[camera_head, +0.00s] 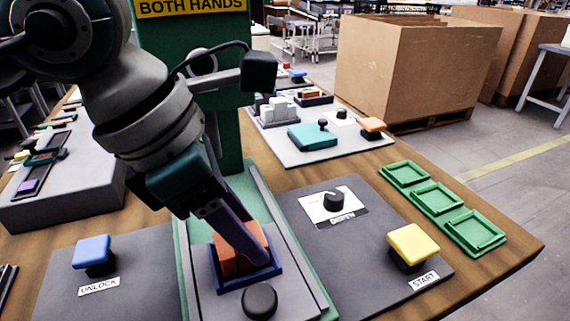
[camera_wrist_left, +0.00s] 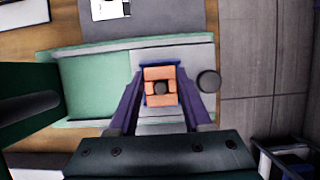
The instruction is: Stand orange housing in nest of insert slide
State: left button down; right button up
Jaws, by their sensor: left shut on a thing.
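The orange housing (camera_head: 227,259) stands within the dark blue square nest (camera_head: 247,283) of the grey insert slide (camera_head: 204,303). My left gripper (camera_head: 262,262) comes down from above with its purple fingers shut on the housing. In the left wrist view the housing (camera_wrist_left: 160,101) shows between the fingers, with a dark round opening at its middle and a blue edge of the nest (camera_wrist_left: 160,65) behind it. The fingers hide part of the housing, so I cannot tell if it is fully seated. My right gripper is not in view.
A black knob (camera_head: 259,301) sits at the slide's near end. A green post (camera_head: 222,120) stands behind. A blue UNLOCK button (camera_head: 92,251) is left, a yellow START button (camera_head: 412,244) right. Empty green trays (camera_head: 437,199) lie at the table's right edge.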

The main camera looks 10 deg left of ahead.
pick_arm(q)
jog(key=shift+f+b, duration=0.3)
jog(key=shift+f, duration=0.15)
jog(key=shift+c, duration=1.3)
grip_release()
jog(key=shift+r, duration=0.1)
jog(key=v, duration=0.9)
jog(key=shift+a+r, duration=0.15)
jog(key=shift+r, duration=0.2)
jog(key=shift+s, duration=0.15)
